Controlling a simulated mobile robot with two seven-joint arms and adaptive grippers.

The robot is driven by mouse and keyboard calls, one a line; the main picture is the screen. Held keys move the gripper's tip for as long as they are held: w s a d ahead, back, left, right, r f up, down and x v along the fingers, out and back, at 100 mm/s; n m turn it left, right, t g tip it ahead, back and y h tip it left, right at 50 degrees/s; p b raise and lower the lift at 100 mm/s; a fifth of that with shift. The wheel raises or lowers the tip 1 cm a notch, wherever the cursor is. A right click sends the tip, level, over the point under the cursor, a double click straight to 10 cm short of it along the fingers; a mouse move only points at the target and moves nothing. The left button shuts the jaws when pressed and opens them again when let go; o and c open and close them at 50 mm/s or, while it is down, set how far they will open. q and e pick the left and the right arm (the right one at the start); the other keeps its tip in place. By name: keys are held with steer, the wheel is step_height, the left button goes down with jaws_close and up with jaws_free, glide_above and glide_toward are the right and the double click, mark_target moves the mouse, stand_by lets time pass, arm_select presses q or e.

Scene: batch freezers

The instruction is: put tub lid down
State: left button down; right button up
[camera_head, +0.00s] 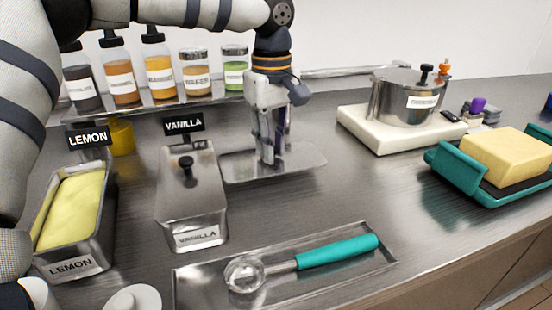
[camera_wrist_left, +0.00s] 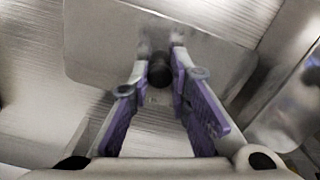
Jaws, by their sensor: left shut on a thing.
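My left gripper (camera_head: 269,160) points down, its fingers shut on the black knob (camera_wrist_left: 159,72) of a flat steel tub lid (camera_head: 305,158). In the left wrist view the lid (camera_wrist_left: 95,45) spreads out beneath the purple-padded fingers (camera_wrist_left: 160,75). The lid is level, at or just over the steel counter behind the vanilla tub; I cannot tell whether it touches. The lemon tub (camera_head: 102,228) at left is uncovered, with yellow ice cream inside. The vanilla tub (camera_head: 195,210) has its own lid on, with a black knob. My right gripper is not in view.
A shelf of bottles and jars (camera_head: 158,75) stands behind. A steel pot (camera_head: 402,98) sits on a white base (camera_head: 365,130) at right. A teal-handled scoop (camera_head: 335,250) lies in a front tray (camera_head: 205,278). A yellow block (camera_head: 508,155) sits in a teal holder (camera_head: 455,170). Counter right of the lid is clear.

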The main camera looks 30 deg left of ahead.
arm_select(q)
steer(key=shift+f, duration=1.5)
steer(key=shift+d+f, duration=0.1)
steer(key=c, duration=1.5)
jaws_free()
step_height(320, 180, up, 12)
steer(key=shift+r, duration=0.15)
